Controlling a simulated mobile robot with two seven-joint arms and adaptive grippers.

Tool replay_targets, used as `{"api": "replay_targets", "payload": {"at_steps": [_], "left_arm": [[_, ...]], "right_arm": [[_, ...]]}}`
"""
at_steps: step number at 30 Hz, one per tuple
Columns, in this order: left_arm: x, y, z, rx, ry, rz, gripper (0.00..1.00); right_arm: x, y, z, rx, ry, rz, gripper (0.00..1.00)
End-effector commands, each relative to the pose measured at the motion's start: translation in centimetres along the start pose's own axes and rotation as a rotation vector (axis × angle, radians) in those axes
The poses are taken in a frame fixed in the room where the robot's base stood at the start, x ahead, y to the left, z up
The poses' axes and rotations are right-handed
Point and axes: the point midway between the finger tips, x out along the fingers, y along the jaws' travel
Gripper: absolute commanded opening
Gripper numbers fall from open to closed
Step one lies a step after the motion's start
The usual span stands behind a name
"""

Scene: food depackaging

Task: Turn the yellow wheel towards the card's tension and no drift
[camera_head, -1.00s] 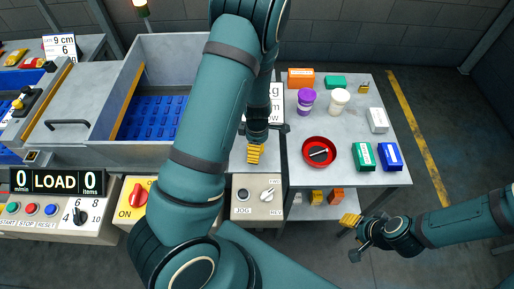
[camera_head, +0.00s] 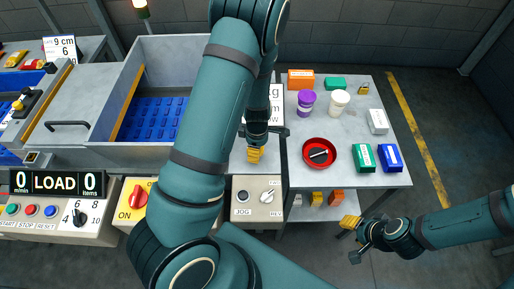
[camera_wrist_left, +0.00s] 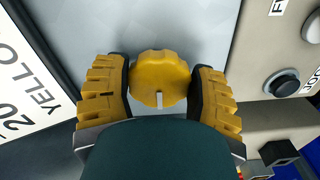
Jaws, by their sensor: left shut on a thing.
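The yellow wheel (camera_wrist_left: 160,76) has a scalloped edge and a pale pointer mark at the near side of its face, in the left wrist view. My left gripper (camera_wrist_left: 160,90) is shut on it, with one ribbed yellow finger on each side. In the head view my left gripper (camera_head: 255,154) is over the grey machine top, and I cannot make out the wheel there. In the head view the card (camera_head: 277,104) is mostly behind my arm. My right gripper (camera_head: 350,221) is away from the wheel, its opening unclear.
A control box (camera_head: 257,200) with a JOG button and a switch is near the wheel. The side table (camera_head: 350,180) holds a red dish (camera_head: 319,142), cups and several small boxes. A blue-floored bin (camera_head: 150,120) is left of my arm.

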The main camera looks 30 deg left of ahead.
Motion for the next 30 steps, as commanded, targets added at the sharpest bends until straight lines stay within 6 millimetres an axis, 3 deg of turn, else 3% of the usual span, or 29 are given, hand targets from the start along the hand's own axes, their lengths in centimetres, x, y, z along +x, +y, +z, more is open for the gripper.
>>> {"api": "replay_targets", "payload": {"at_steps": [21, 30], "left_arm": [[-0.09, -0.14, -0.1, 0.536, 0.0, 0.004, 0.24], [-0.1, -0.19, -0.15, 0.676, 0.001, 0.004, 0.24]], "right_arm": [[0.02, 0.01, 0.0, 0.0, 0.0, 0.0, 0.47], [0.15, 0.05, 0.01, 0.0, 0.0, 0.0, 0.47]]}}
